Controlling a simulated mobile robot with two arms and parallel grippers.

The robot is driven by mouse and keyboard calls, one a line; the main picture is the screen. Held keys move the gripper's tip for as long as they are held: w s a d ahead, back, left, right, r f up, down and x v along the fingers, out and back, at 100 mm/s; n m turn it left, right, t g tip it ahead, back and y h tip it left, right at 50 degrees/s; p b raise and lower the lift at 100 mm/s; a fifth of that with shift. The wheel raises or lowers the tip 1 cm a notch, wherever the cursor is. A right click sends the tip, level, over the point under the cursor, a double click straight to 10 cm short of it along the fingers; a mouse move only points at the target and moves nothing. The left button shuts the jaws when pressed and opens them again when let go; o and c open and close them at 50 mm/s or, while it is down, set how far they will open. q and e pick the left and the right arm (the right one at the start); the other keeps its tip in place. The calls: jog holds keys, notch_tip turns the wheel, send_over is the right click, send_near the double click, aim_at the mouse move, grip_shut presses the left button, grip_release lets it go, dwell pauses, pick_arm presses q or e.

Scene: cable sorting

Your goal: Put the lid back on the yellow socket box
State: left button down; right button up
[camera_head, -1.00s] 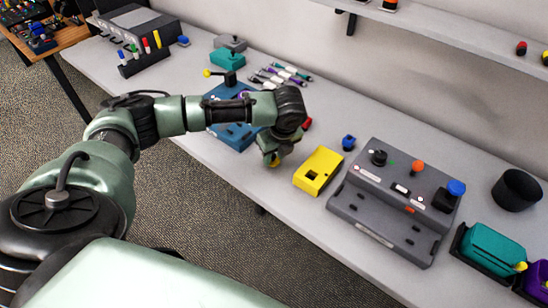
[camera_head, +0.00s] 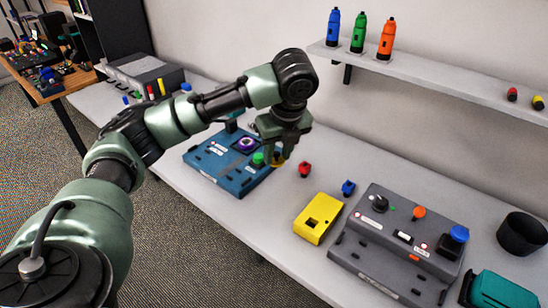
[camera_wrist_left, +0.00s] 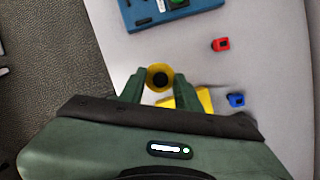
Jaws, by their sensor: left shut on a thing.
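The yellow socket box (camera_head: 327,208) sits on the bench right of my left gripper, with a dark opening in its top. In the left wrist view the box (camera_wrist_left: 192,98) is mostly hidden behind my gripper's body. My left gripper (camera_head: 278,152) points down and is raised above the bench, left of the box. It is shut on a small round yellow piece with a dark centre, seen between the fingers in the left wrist view (camera_wrist_left: 159,76); I take it for the lid. My right gripper is out of view.
A blue console (camera_head: 215,165) lies behind and left of the gripper. A red block (camera_head: 305,169) and a blue block (camera_head: 348,187) stand near the box. A grey console (camera_head: 375,275) is close on the box's right. A wall shelf (camera_head: 420,70) holds bottles.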

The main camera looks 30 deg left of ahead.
pick_arm(q)
jog(key=d+f+m+p, duration=0.2)
jog(key=d+f+m, duration=0.1)
jog(key=f, duration=0.1)
jog(key=s+d+f+m+t+h+p, duration=0.1)
jog(key=d+f+m+p, duration=0.2)
jog(key=d+f+m, duration=0.1)
jog(key=d+f+m+h+p, duration=0.1)
jog(key=d+f+m+p, duration=0.2)
jog(key=d+f+m, duration=0.1)
jog(key=shift+s+d+f+t, duration=0.2)
jog(key=shift+d+t, duration=0.05)
jog(key=shift+t, duration=0.05)
jog(key=shift+f, duration=0.9)
jog(key=shift+s+r+p, duration=0.1)
jog(key=shift+r+p, duration=0.25)
jog(key=shift+p, duration=0.6)
dwell(0.6)
jog(key=shift+f+p, duration=0.2)
jog(key=shift+p, duration=0.45)
dwell(1.3)
dwell(0.3)
jog(key=c, duration=1.3)
grip_release()
jog(key=shift+c, duration=0.2)
